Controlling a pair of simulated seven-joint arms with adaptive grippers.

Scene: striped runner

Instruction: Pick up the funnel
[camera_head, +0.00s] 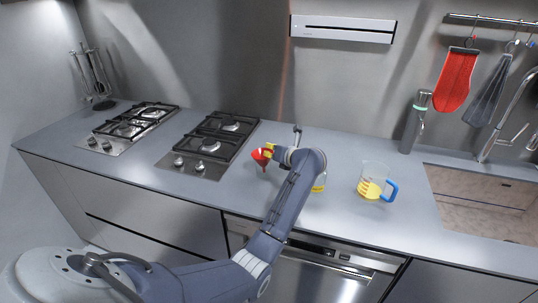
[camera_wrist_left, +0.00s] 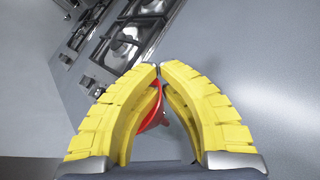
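The red funnel (camera_head: 261,158) is in the head view at the counter's middle, to the right of the hobs, with its spout pointing down. My left gripper (camera_head: 268,150) is at the funnel, partly hidden by its own wrist. In the left wrist view the yellow fingers (camera_wrist_left: 159,69) are closed with their tips together, and the red funnel (camera_wrist_left: 154,112) shows between them, mostly covered. The fingers appear shut on the funnel. My right gripper is in neither view.
A measuring jug (camera_head: 372,184) with yellow contents and a blue handle stands to the right. Something yellow (camera_head: 320,184) is partly hidden behind my arm. Two gas hobs (camera_head: 214,144) are to the left. A bottle (camera_head: 414,124) and the sink (camera_head: 478,200) are further right.

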